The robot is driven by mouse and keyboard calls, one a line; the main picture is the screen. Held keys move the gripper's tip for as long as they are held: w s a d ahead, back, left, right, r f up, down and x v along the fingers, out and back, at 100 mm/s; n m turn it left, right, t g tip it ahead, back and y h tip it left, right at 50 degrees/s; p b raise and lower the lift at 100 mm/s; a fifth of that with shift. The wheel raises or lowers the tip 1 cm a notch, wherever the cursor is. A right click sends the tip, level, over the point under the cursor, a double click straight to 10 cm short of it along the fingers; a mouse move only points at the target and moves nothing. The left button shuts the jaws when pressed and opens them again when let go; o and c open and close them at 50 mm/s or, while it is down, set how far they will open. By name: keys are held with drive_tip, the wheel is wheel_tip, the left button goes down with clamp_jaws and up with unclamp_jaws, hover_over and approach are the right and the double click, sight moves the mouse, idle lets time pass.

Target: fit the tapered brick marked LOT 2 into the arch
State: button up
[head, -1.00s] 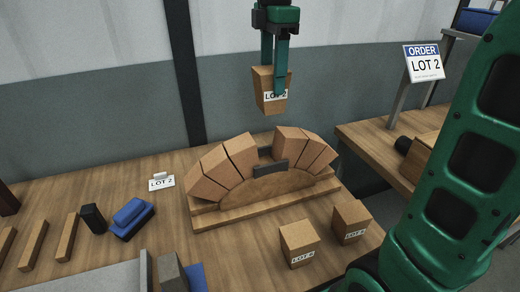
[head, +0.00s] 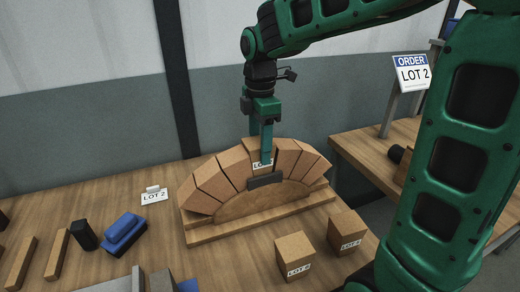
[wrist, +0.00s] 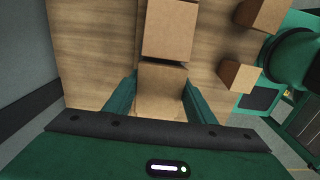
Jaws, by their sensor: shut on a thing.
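The tapered brick marked LOT 2 (head: 256,170) sits in the gap at the top of the arch, between the left bricks (head: 222,178) and the right bricks (head: 301,158). Its label is partly covered by a finger. My gripper (head: 265,160) is shut on this brick from above. In the wrist view the brick (wrist: 160,88) shows between my two fingers (wrist: 160,95), beside another arch brick (wrist: 168,30). The arch rests on a curved wooden form (head: 270,199) with a dark block (head: 264,181) at its front. I cannot tell whether the brick is fully seated.
Two other labelled bricks (head: 295,257) (head: 347,231) stand in front of the arch. A LOT 2 tag (head: 154,196), a blue tool (head: 123,232), a black block (head: 84,235) and wooden strips (head: 56,254) lie at left. An ORDER LOT 2 sign (head: 411,74) stands at right.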

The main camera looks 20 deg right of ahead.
drive_tip(key=shift+f, duration=0.65)
drive_tip(key=o, duration=1.3)
wheel_tip(320, 180, up, 12)
drive_tip(key=shift+r, duration=0.1)
drive_tip(key=s+d+f+m, duration=0.5)
drive_tip(key=s+d+m, duration=0.1)
drive_tip(key=s+m, duration=0.2)
drive_tip(key=s+d+f+m, duration=0.5)
drive_tip(key=s+m, duration=0.3)
drive_tip(key=s, duration=0.1)
drive_tip(key=s+d+f+m, duration=0.6)
drive_tip(key=s+m, duration=0.2)
drive_tip(key=shift+s+d, duration=0.15)
drive_tip(key=shift+d, duration=0.15)
